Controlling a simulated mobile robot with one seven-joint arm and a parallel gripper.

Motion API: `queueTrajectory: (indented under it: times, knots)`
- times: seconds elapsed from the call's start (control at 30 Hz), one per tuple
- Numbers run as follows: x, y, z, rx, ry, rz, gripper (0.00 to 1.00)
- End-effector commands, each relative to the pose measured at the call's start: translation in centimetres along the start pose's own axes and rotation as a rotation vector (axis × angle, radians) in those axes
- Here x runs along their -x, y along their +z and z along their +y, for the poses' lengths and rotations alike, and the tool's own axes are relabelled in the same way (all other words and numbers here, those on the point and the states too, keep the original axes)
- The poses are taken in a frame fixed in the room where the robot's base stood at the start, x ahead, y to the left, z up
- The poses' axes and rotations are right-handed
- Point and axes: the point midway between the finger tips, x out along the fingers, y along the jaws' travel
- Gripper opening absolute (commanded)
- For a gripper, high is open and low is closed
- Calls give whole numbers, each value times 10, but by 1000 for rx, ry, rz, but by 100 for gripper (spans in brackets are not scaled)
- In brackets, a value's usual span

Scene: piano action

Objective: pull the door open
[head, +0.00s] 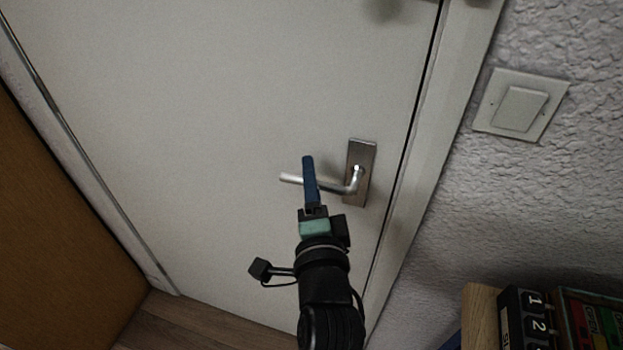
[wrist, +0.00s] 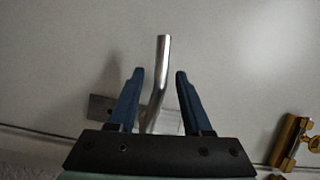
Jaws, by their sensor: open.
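The white door (head: 220,100) looks shut in its frame, with only a thin dark gap along its right edge. A silver lever handle (head: 333,187) sticks out to the left from a metal plate (head: 361,152) near that edge. My gripper (head: 308,160) is at the lever, its blue fingers overlapping the lever's outer part in the head view. In the wrist view the lever (wrist: 163,62) runs between the two open fingers (wrist: 160,73), with a visible gap on both sides near the tips. The lever looks about level.
A brass fitting (wrist: 290,141) sits on the door at the right of the wrist view. A light switch (head: 520,107) is on the rough wall right of the frame. A wooden shelf (head: 482,310) with books stands at lower right. An orange-brown panel (head: 50,230) is at left.

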Motion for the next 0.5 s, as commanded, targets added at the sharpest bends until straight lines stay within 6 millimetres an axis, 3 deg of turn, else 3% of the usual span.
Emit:
queueTrajectory:
  times: [0.17, 0.43, 0.5]
  knots:
    - [0, 0, 0, 0, 0, 0, 50]
    - [0, 0, 0, 0, -1, 0, 3]
    - [0, 0, 0, 0, -1, 0, 0]
